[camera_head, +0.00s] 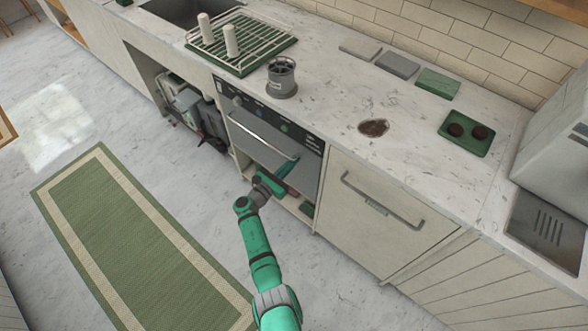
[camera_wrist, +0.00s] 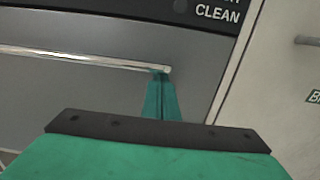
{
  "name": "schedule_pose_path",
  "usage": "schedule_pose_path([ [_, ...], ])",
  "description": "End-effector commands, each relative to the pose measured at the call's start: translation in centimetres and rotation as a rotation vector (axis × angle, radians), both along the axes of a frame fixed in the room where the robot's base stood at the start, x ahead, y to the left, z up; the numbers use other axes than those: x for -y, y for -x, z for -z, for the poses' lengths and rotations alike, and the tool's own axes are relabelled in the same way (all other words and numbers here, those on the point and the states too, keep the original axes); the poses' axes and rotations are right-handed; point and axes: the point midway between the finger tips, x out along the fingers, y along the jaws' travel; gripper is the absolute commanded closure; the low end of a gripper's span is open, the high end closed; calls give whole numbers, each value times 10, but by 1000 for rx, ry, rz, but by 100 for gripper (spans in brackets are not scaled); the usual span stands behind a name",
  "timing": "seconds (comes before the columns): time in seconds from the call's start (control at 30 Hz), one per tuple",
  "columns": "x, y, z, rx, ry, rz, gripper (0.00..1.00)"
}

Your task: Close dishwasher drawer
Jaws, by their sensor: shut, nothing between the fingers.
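The dishwasher drawer has a grey front (camera_head: 255,147) with a pale bar handle, under a dark control panel (camera_head: 262,112). The front looks close to flush with the panel, but I cannot tell whether a small gap is left. My gripper (camera_head: 290,171) is in front of the drawer's right part, fingers pointing at it. In the wrist view, the shut green fingers (camera_wrist: 162,76) hold nothing. Their tips are at the right end of the handle (camera_wrist: 85,60), against or just before the grey front; I cannot tell if they touch. The wrist view shows "CLEAN" lettering above right.
A cream cabinet door (camera_head: 375,215) with a bar handle adjoins on the right. An open bay with grey machinery (camera_head: 188,104) is on the left. Below the drawer is a low open shelf. The counter above holds a green dish rack (camera_head: 246,60) and a grey grinder-like container (camera_head: 282,78).

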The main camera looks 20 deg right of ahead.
Motion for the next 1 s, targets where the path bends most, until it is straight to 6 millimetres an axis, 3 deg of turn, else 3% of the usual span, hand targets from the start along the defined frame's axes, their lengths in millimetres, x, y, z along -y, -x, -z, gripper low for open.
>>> schedule_pose_path([
  [0.3,6,-8,-1,3,-3,-5,100],
  [0.73,6,-5,-2,5,-5,4,100],
  [0.87,-6,4,-1,2,-2,7,100],
  [1.0,-41,14,0,1,4,-10,100],
])
